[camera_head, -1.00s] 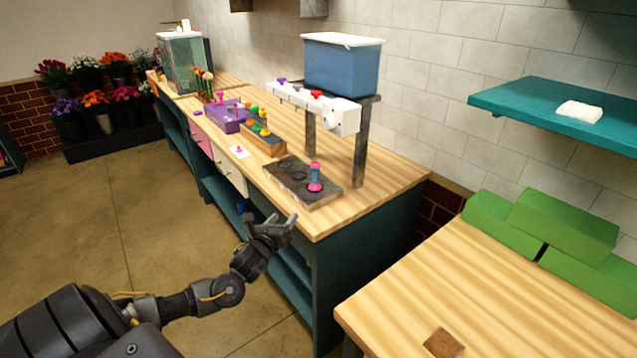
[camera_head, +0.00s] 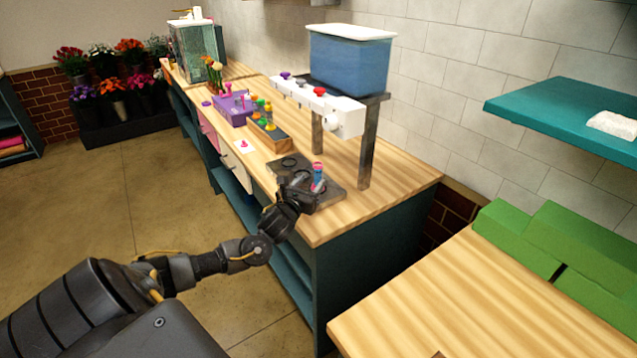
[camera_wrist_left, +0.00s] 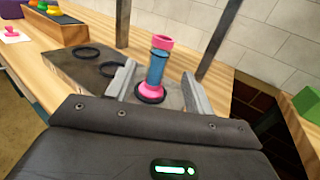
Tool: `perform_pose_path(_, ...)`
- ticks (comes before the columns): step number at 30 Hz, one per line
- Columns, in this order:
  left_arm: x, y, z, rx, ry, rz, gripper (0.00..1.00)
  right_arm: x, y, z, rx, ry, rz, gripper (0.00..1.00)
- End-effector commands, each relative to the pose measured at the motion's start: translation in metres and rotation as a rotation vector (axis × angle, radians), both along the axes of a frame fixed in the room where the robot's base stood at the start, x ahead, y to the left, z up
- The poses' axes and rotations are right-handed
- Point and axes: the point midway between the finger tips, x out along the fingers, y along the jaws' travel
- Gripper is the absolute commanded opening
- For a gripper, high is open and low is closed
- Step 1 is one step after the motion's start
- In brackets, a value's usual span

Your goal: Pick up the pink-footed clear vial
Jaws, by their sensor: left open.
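The pink-footed clear vial (camera_wrist_left: 157,72) stands upright on the dark plate (camera_wrist_left: 85,66), with a pink top rim, a blue middle and a pink foot. In the head view the vial (camera_head: 317,178) shows just beyond my left gripper (camera_head: 303,186), which hides its foot. My left gripper (camera_wrist_left: 157,85) is open in the left wrist view, with one finger on each side of the vial's lower part. I cannot tell whether either finger touches it. My right gripper is not in view.
A white dispenser bar (camera_head: 318,103) with coloured knobs and a blue tank (camera_head: 348,62) stand above the plate on dark posts (camera_head: 366,150). A wooden block with coloured pegs (camera_head: 268,133) and a purple holder (camera_head: 233,110) stand farther along the counter.

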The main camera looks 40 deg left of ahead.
Motion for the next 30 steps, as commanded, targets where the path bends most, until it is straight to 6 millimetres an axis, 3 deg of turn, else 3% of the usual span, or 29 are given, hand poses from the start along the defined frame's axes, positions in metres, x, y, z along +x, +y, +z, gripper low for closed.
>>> perform_pose_path(4, 0.009, 0.002, 0.005, 0.000, 0.000, -0.001, 0.53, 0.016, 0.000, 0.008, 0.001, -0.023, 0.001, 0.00)
perform_pose_path(12, 0.044, 0.013, 0.010, 0.000, 0.001, 0.001, 0.53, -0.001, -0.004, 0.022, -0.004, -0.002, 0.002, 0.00)
perform_pose_path(22, 0.050, 0.015, 0.008, 0.001, 0.001, -0.002, 0.53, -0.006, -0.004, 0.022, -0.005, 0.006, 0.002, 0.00)
perform_pose_path(30, 0.050, 0.015, 0.008, 0.001, 0.001, -0.001, 0.17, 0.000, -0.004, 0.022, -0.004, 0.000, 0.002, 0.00)
